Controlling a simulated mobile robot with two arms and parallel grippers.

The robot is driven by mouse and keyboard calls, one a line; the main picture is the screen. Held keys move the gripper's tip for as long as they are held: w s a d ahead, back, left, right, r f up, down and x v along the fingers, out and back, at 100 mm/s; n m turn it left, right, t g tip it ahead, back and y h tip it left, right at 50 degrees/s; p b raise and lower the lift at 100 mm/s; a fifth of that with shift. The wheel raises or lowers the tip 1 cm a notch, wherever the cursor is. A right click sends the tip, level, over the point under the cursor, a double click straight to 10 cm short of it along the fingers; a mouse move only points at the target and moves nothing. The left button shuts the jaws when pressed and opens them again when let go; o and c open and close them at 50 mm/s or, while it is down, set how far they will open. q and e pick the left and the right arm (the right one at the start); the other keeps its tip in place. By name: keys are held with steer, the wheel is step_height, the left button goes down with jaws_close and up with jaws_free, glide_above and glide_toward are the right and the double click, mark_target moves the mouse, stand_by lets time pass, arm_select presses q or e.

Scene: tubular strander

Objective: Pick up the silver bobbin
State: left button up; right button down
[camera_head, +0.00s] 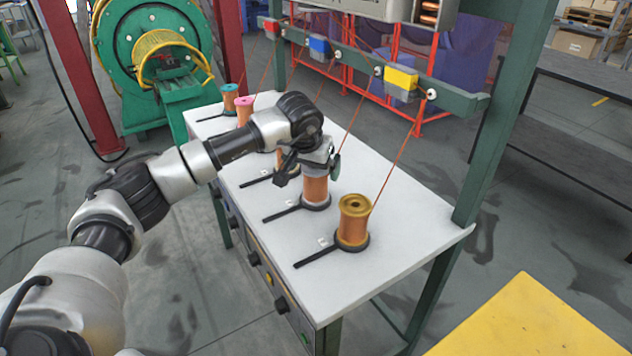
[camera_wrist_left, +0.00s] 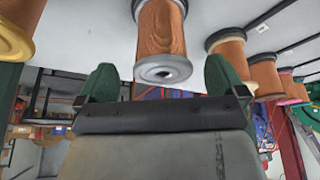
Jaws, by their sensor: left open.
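The silver bobbin (camera_head: 315,189) stands upright on the white table, wound with copper wire, with a pale silver base flange. In the left wrist view, which looks upside down, the silver bobbin (camera_wrist_left: 163,40) shows its silver end flange beyond the fingers, roughly centred between them. My left gripper (camera_head: 308,171) is at the top of this bobbin, its fingers spread to either side, and hides the bobbin's upper end in the head view. It is open; contact with the bobbin cannot be told. My right gripper is not in view.
A gold bobbin (camera_head: 353,222) stands close by on the right. Pink (camera_head: 244,110) and teal (camera_head: 230,97) topped bobbins stand farther back on the white table (camera_head: 385,268). Thin wires rise to a green rail (camera_head: 450,97). A green post (camera_head: 505,110) stands at the table's right corner.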

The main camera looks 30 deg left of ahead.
mark_target(313, 194)
arm_select(q)
steer(key=x, duration=0.4)
steer(key=shift+w+a+f, duration=0.15)
steer(key=shift+w, duration=0.1)
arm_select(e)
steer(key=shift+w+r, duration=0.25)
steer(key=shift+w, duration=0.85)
arm_select(q)
steer(key=shift+c, duration=0.3)
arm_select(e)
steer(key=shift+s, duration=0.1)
arm_select(q)
steer(key=c, duration=1.4)
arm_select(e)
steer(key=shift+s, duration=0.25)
